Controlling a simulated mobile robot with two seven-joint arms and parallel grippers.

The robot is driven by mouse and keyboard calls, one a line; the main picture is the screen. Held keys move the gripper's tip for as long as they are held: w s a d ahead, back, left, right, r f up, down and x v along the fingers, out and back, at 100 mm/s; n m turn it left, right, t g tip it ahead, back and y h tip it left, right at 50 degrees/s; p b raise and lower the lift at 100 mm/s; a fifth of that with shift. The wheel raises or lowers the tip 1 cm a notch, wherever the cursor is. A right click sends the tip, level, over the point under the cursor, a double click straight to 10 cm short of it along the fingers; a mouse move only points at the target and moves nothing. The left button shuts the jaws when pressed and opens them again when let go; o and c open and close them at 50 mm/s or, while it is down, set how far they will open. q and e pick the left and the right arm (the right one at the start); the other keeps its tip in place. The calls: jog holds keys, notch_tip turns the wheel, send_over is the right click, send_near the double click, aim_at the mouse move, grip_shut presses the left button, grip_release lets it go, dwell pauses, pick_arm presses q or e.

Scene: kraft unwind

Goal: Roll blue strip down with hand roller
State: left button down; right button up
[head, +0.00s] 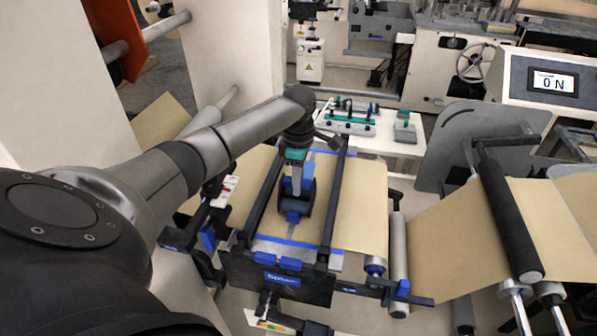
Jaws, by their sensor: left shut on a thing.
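My left gripper (297,158) points down over the splice table and is shut on the hand roller (306,200). The roller has a grey upright handle and a dark wheel, with blue parts around it. It stands between two black bars, low over the middle of the table; whether the wheel touches the surface is hard to tell. A blue strip (302,246) runs across near the table's front edge. Another blue line shows at the far edge, partly hidden by my arm and the bars. My right gripper is not in view.
Brown kraft web (362,208) lies across the table and continues to the right past a metal roller (398,250) and a black roller (510,220). A white bench (375,142) with tools stands behind.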

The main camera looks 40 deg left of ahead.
pick_arm(q)
jog(key=shift+a+f, duration=0.15)
jog(key=shift+a, duration=0.15)
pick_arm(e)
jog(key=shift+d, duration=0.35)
pick_arm(q)
jog(key=shift+d, duration=0.1)
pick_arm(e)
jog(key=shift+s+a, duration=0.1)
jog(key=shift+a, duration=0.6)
pick_arm(q)
jog(key=shift+f, duration=0.25)
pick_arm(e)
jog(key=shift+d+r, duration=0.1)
